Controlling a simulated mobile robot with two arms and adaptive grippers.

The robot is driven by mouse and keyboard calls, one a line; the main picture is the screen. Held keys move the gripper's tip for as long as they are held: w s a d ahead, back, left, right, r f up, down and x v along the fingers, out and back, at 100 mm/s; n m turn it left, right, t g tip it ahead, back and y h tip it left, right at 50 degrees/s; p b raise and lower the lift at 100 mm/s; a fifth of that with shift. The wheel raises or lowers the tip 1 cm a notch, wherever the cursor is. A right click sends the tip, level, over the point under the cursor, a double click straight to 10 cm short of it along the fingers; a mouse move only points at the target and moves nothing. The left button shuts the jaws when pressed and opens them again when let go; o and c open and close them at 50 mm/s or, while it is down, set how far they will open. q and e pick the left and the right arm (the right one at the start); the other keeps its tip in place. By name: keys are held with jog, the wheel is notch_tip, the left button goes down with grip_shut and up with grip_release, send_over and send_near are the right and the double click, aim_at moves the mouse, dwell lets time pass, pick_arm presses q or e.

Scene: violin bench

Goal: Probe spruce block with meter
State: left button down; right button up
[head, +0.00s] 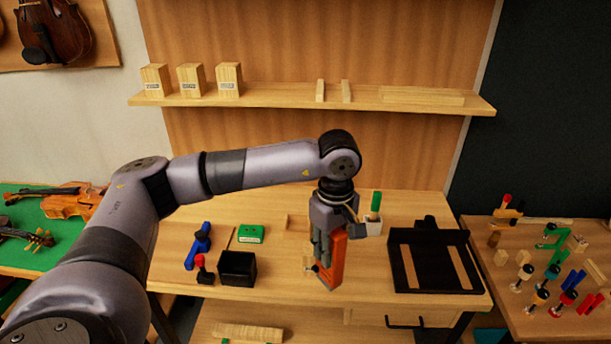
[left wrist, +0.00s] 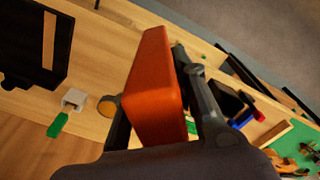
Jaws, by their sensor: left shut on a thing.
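An orange boxy tool, which looks like the meter (head: 331,266), is held by my left gripper (head: 328,240) over the middle of the bench. My left gripper is shut on its sides. The meter fills the middle of the left wrist view (left wrist: 156,85), with dark fingers on both sides. I cannot tell whether its lower end touches the bench. Three pale labelled wood blocks stand on the shelf: a left block (head: 156,79), a middle block (head: 191,80) and a right block (head: 229,79). Their labels are too small to read, so I cannot tell which is spruce. My right gripper is not in view.
On the bench (head: 380,282) are a black box (head: 237,268), a green case (head: 251,234), a blue tool (head: 199,245), a white cup (head: 373,225) with a green-handled tool, and a black tray (head: 402,268). Thin wood pieces lie on the shelf (head: 280,97). Clamps crowd the right table (head: 510,325).

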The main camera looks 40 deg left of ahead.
pick_arm(q)
jog(key=w+a+r+n+p, duration=0.3)
jog(key=w+a+r+n, duration=0.3)
jog(key=n, duration=0.8)
jog(key=w+a, duration=0.1)
jog(key=a, duration=0.2)
jog(key=shift+r+p, duration=0.15)
jog(key=shift+p, duration=0.25)
